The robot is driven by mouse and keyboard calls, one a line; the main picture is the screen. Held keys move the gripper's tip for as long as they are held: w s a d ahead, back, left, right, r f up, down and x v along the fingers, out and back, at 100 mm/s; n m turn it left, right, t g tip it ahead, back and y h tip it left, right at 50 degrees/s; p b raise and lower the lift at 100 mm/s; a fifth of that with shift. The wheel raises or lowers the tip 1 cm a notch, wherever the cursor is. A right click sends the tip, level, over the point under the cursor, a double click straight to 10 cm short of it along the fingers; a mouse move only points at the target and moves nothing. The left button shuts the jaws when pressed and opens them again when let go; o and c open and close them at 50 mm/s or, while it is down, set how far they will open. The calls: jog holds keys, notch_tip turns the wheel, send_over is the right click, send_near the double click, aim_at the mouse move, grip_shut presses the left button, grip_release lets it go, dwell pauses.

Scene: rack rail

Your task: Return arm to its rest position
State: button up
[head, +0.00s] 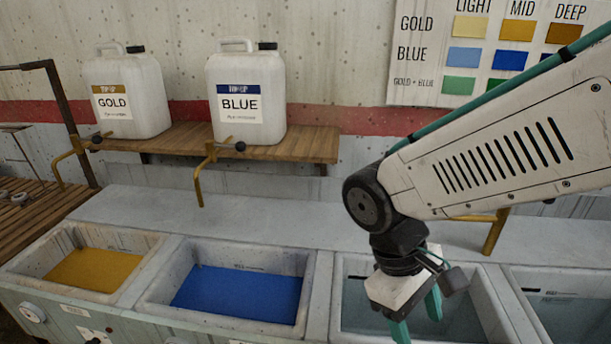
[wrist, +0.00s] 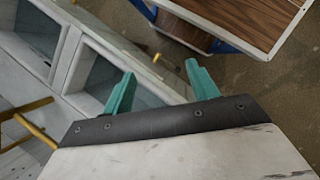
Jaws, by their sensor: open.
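My gripper (head: 417,316) hangs at the end of my arm, over the third basin (head: 345,290) in the head view. Its green fingers point down and stand apart with nothing between them. In the wrist view my gripper (wrist: 160,88) also shows two separate, empty fingers, with basin edges and the floor beyond them. My white arm reaches in from the upper right of the head view and bends down at a dark joint.
A basin of gold liquid (head: 95,270) and one of blue liquid (head: 238,294) lie left of my gripper. GOLD (head: 127,95) and BLUE (head: 246,98) jugs stand on a wooden shelf (head: 310,145). A brass tap (head: 200,180) juts out below. A wood-topped piece (wrist: 245,25) shows in the wrist view.

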jog(key=s+d+r+m+t+y, duration=0.3)
jog(key=d+r+m+t, duration=0.1)
jog(key=d+r+m, duration=0.3)
jog(key=d+r, duration=0.2)
jog(key=d, duration=0.1)
jog(key=shift+s+d+m+y, duration=0.2)
jog(key=shift+s+m+y, duration=0.1)
jog(key=shift+s+y, duration=0.1)
